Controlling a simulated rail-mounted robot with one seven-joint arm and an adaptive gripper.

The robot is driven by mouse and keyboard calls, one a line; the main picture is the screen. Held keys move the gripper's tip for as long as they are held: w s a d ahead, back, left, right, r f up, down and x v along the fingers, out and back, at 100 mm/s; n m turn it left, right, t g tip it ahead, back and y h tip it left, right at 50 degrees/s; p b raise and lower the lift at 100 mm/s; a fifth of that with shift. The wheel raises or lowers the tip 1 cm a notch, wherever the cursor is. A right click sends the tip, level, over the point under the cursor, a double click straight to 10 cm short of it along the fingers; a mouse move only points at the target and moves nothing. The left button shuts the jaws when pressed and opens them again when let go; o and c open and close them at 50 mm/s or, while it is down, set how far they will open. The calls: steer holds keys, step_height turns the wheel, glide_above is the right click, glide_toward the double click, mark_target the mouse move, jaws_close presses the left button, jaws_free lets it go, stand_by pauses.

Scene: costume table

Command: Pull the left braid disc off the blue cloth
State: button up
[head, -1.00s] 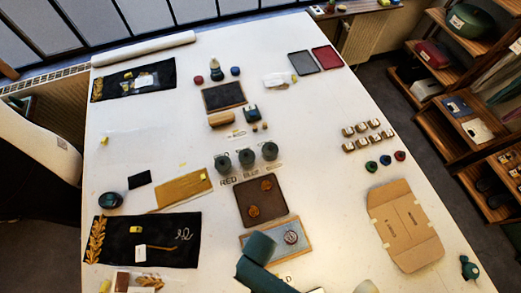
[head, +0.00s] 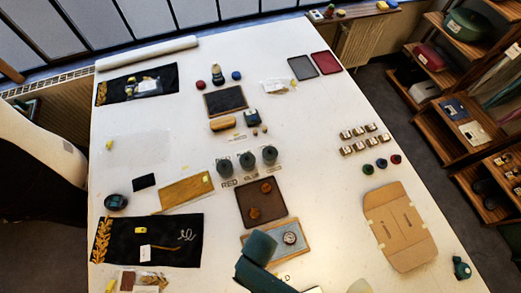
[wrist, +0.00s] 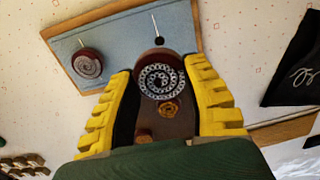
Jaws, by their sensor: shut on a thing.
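The blue cloth (head: 275,230) lies on a wood-edged board, and in the wrist view (wrist: 120,40) it fills the upper middle. My gripper (wrist: 160,90) has ribbed yellow fingers, shut on the left braid disc (wrist: 160,77), a dark round piece with a pale braided spiral. The held disc overlaps the cloth's near edge in the wrist view; I cannot tell whether it still touches the cloth. The other braid disc (wrist: 88,64) sits on the cloth, also visible in the head view (head: 290,238). My arm hides the held disc in the head view.
A brown tray (head: 278,211) with two orange-brown round pieces adjoins the board. Black embroidered cloth (head: 150,238) lies left, flat cardboard (head: 400,225) right. Several grey-green cylinders (head: 247,160) stand behind the tray. White table is clear between board and cardboard.

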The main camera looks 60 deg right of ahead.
steer(key=shift+r, duration=3)
steer(key=w+a+r+n, duration=0.1)
steer(key=w+a+n, duration=0.2)
steer(key=w, duration=0.4)
steer(key=w+a+n, duration=0.3)
steer(key=w+n, duration=0.2)
steer(key=w, duration=0.2)
steer(key=shift+w+a+r, duration=0.2)
steer(key=shift+a+r, duration=0.2)
